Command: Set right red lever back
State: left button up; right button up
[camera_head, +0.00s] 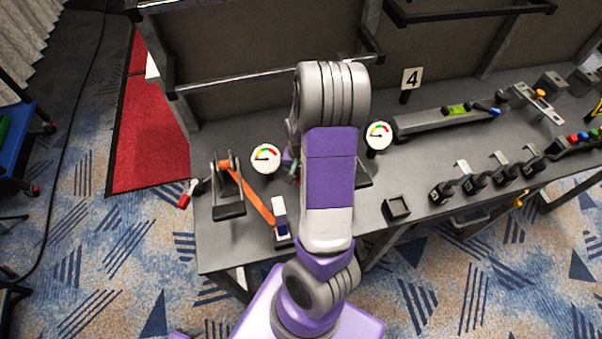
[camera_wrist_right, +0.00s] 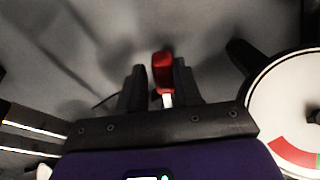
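In the right wrist view, a red lever handle (camera_wrist_right: 162,70) on a pale stem stands between the two fingers of my right gripper (camera_wrist_right: 160,88). The handle is against or very close to the right-hand finger, and a narrow dark gap shows beside the left-hand finger. The fingers look parted. In the head view, my purple and grey arm covers this lever and the gripper. Another red-handled lever (camera_head: 185,198) sticks out at the bench's left end, its red end low and towards the front. My left gripper is not in view.
The grey bench (camera_head: 385,178) carries a left gauge (camera_head: 265,158), a right gauge (camera_head: 379,134), a hinged orange arm (camera_head: 256,200), a small open square box (camera_head: 396,208) and several black levers (camera_head: 474,182). A round dial (camera_wrist_right: 292,108) is close beside the right gripper.

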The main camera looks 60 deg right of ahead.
notch_tip(320, 180, up, 8)
jog(key=p, duration=0.3)
jog(key=shift+f, duration=0.2)
jog(key=shift+p, duration=0.35)
